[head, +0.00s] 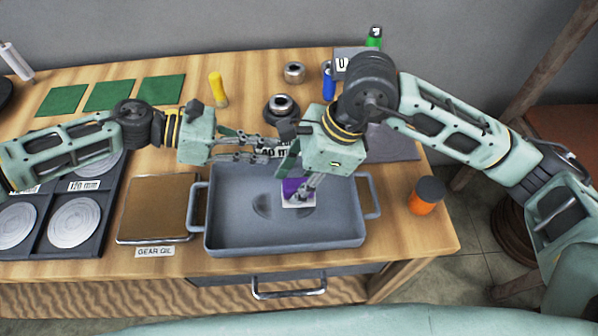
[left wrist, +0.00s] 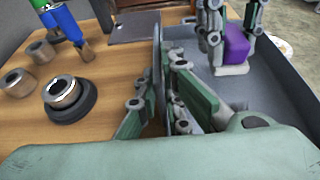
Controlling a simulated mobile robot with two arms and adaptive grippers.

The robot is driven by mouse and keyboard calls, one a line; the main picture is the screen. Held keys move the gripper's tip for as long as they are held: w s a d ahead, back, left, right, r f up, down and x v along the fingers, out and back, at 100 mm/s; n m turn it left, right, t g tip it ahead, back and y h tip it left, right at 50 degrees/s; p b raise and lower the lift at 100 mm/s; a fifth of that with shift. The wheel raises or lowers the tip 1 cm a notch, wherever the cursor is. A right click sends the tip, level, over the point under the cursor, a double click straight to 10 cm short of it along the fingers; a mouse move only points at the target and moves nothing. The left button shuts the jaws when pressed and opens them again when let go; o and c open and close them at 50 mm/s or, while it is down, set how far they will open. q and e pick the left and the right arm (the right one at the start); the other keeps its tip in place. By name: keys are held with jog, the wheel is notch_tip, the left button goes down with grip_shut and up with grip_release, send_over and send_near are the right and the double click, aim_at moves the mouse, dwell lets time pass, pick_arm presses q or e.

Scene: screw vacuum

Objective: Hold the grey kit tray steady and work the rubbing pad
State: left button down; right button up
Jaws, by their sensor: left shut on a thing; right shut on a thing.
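The grey kit tray (head: 235,228) sits on the wooden table at the front, with a handle at each side and dark round marks on its floor. My left gripper (head: 268,152) is shut on the tray's far wall; in the left wrist view that wall (left wrist: 159,62) runs between its fingers. The rubbing pad (head: 290,187) is a purple block with a white underside, inside the tray right of its middle. My right gripper (head: 303,190) is shut on the pad from above. The pad also shows in the left wrist view (left wrist: 237,46), at or close to the tray floor; contact is unclear.
A gear oil tray (head: 157,207) stands left of the kit tray, beside a dark holder with round discs (head: 74,222). An orange jar with a black lid (head: 426,196) stands at right. Metal rings (head: 293,72), a yellow cylinder (head: 218,88) and green squares (head: 110,95) lie behind.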

pick_arm(q)
jog(key=shift+f, duration=0.1)
pick_arm(e)
jog(key=shift+f, duration=0.9)
notch_tip(320, 180, down, 2)
jog(key=shift+f, duration=0.1)
jog(key=shift+a, duration=3.05)
jog(key=shift+d, duration=2.95)
jog(key=shift+d+r, duration=0.15)
jog(key=shift+r, duration=4)
